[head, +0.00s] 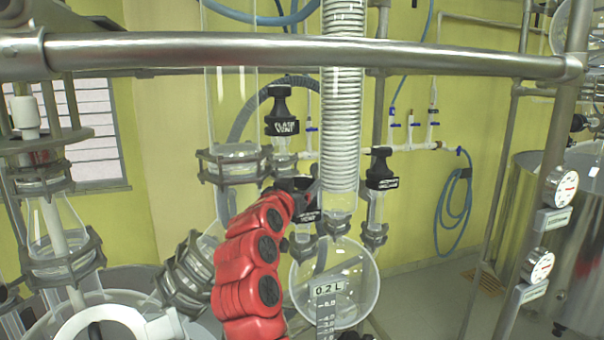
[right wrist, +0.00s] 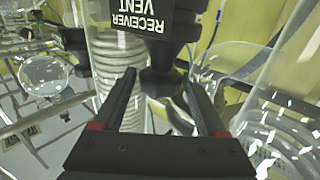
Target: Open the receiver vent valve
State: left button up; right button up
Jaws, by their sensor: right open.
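The receiver vent valve (right wrist: 150,22) has a black body with a white "RECEIVER VENT" label, upside down in the right wrist view. Its narrower black lower part (right wrist: 160,82) shows between the fingers of my right gripper (right wrist: 161,92). The fingers are apart, one on each side; I see no clear contact. In the head view my red right arm reaches up to a black valve (head: 308,213) above the round glass receiver (head: 352,282), and my right gripper (head: 298,186) partly hides that valve. My left gripper is in neither view.
A black "FLASK VENT" valve (head: 282,122) stands higher up to the left. Another black valve (head: 380,170) stands close on the right. The ribbed condenser coil (head: 342,110) rises just behind the gripper. A metal rail (head: 300,52) crosses above.

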jog(key=shift+x, duration=0.8)
jog(key=shift+f, duration=0.15)
jog(key=shift+s, duration=0.15)
